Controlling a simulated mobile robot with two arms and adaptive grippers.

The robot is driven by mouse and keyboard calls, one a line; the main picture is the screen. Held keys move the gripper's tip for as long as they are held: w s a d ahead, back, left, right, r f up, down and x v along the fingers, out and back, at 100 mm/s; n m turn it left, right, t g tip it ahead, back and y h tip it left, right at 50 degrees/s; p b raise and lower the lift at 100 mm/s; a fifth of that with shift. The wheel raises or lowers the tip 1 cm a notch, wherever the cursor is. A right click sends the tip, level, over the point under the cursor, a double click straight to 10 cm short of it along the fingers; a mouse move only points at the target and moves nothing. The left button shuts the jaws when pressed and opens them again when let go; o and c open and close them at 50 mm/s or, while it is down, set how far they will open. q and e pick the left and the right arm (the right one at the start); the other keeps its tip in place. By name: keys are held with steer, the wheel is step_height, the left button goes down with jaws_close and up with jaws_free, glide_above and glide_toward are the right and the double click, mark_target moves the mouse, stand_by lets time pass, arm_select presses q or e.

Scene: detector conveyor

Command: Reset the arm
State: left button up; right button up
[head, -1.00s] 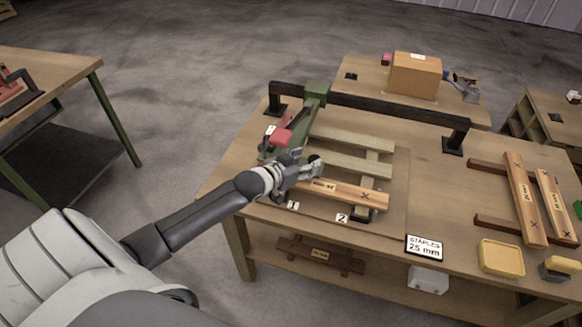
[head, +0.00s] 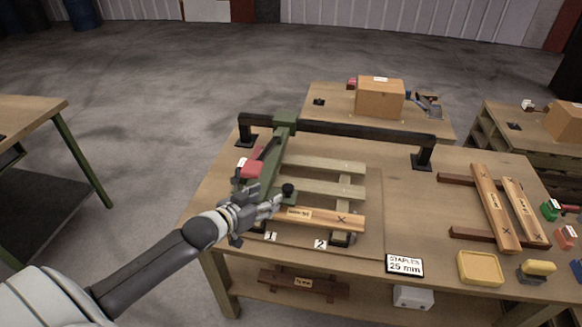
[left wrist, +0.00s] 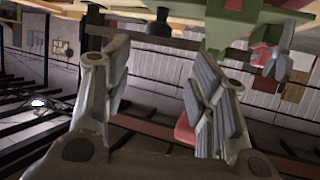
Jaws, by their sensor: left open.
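My left arm comes in from the lower left of the head view. Its gripper (head: 262,206) is at the left end of the front plank on the pallet piece (head: 330,218), near the number 1 label. In the left wrist view its two fingers (left wrist: 160,85) stand wide apart with nothing between them. The green tool arm (head: 281,150) with a red part (head: 250,169) hangs from the black rail (head: 365,130), just behind the gripper. I cannot tell whether the gripper touches the plank or the tool. My right gripper is not in view.
The workbench (head: 400,215) also bears a "STAPLES 25 mm" sign (head: 405,264), a yellow tray (head: 478,268) and a second plank assembly (head: 492,208) at right. A cardboard box (head: 380,98) stands on a table behind.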

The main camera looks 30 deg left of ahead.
arm_select(q)
steer(key=s+d+f+g, duration=0.2)
steer(key=s+d+f, duration=0.15)
steer(key=s, duration=0.25)
steer(key=s+d+f+g, duration=0.3)
steer(key=s+d, duration=0.2)
steer(key=s, duration=0.1)
steer(key=s+d+g+y, duration=0.1)
steer(key=s+d+g, duration=0.2)
steer(key=s, duration=0.5)
steer(key=s+d+g, duration=0.2)
steer(key=s, duration=0.5)
step_height(320, 180, down, 30)
steer(key=s+m+g+b, duration=0.1)
steer(key=s+b, duration=0.1)
steer(key=b, duration=0.1)
steer(key=s+a+f+g+b, duration=0.1)
steer(key=s+a+f, duration=0.2)
steer(key=s+f, duration=1.3)
steer(key=shift+s+f+b, duration=0.2)
steer(key=shift+f+b, duration=0.15)
steer(key=shift+f, duration=0.15)
